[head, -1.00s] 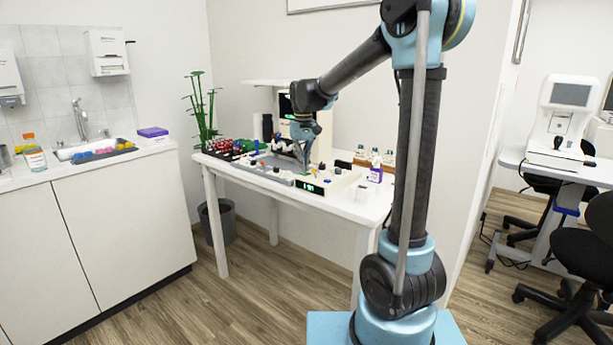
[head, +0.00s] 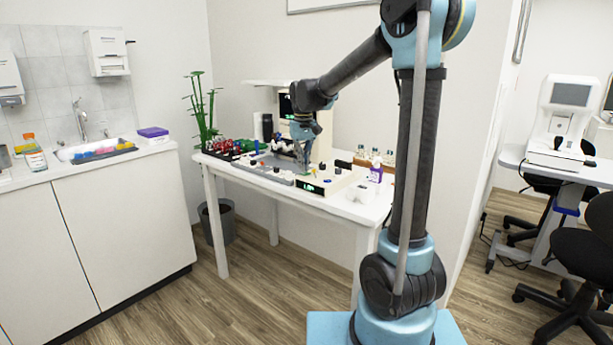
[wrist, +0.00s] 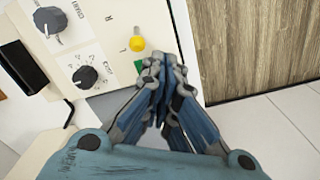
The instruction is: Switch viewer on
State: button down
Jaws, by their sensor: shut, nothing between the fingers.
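A cream control panel (wrist: 108,22) fills the upper left of the wrist view. It carries a black dial (wrist: 50,20), a second black dial (wrist: 87,77), a yellow knob (wrist: 137,44) and a small green part (wrist: 139,67). My gripper (wrist: 163,66) is shut and empty, its tips just right of the green part; I cannot tell if they touch it. In the head view my gripper (head: 304,166) points down over the table, behind a unit with a lit green display (head: 311,188). Which part is the viewer's switch is not clear.
The white table (head: 335,206) is crowded with small equipment around my gripper. A plant (head: 203,110) stands at the left end. The floor in front is clear.

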aim_at(304, 174)
jog(key=shift+f, duration=1)
dwell(0.9)
jog(key=shift+r, duration=3.5)
